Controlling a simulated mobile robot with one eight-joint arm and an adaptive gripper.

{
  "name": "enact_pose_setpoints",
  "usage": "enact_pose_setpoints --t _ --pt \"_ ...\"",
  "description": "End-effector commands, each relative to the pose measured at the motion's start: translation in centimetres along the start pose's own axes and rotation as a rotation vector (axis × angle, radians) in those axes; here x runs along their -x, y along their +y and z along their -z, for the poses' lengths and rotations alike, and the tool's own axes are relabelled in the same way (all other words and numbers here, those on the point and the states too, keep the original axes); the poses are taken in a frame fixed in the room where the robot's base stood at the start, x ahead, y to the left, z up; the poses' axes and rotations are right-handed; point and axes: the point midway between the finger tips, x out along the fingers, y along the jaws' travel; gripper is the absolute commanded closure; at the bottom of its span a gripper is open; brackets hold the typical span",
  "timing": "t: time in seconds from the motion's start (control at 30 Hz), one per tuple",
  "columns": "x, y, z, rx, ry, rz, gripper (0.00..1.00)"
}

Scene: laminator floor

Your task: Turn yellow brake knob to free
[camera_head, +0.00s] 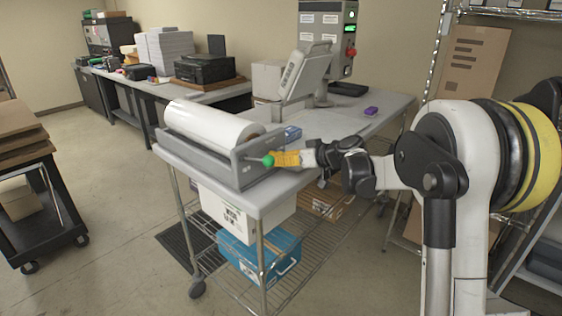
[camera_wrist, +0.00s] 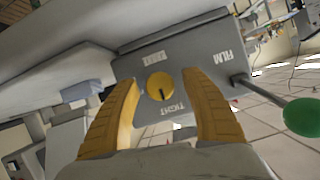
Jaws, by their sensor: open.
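The yellow brake knob (camera_wrist: 160,87) is round and sits on the grey end plate (camera_wrist: 200,55) of the film roll holder. A dark pointer mark on it points down in the wrist view, toward the word TIGHT. Another label above the knob is too small to read. My gripper (camera_wrist: 160,85) has yellow fingers spread apart, one on each side of the knob's place in the view, and holds nothing. In the head view my gripper (camera_head: 284,159) is at the end plate and hides the knob. I cannot tell whether the fingers touch the plate.
A rod with a green ball (camera_wrist: 301,117) sticks out from the plate beside the fingers; the green ball also shows in the head view (camera_head: 268,160). A white film roll (camera_head: 210,122) lies in the holder. A tilted screen (camera_head: 303,74) stands behind on the table (camera_head: 345,127).

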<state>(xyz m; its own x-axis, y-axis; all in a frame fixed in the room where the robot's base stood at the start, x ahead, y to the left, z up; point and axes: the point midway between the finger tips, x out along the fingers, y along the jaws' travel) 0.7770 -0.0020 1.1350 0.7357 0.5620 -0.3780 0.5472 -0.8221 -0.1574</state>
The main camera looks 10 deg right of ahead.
Motion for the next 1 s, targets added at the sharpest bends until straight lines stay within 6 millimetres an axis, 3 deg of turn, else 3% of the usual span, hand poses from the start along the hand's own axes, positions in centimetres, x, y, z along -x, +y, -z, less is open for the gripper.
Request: enact_pose_setpoints --t 0.27,0.43,0.47,1.0 --pt "-0.15 -0.02 0.04 0.0 0.0 0.0 0.45" --pt "-0.13 -0.01 0.04 0.0 0.0 0.0 0.95" --pt "-0.13 -0.01 0.04 0.0 0.0 0.0 0.98" --pt "-0.09 0.06 0.06 -0.081 -0.004 0.032 0.99"
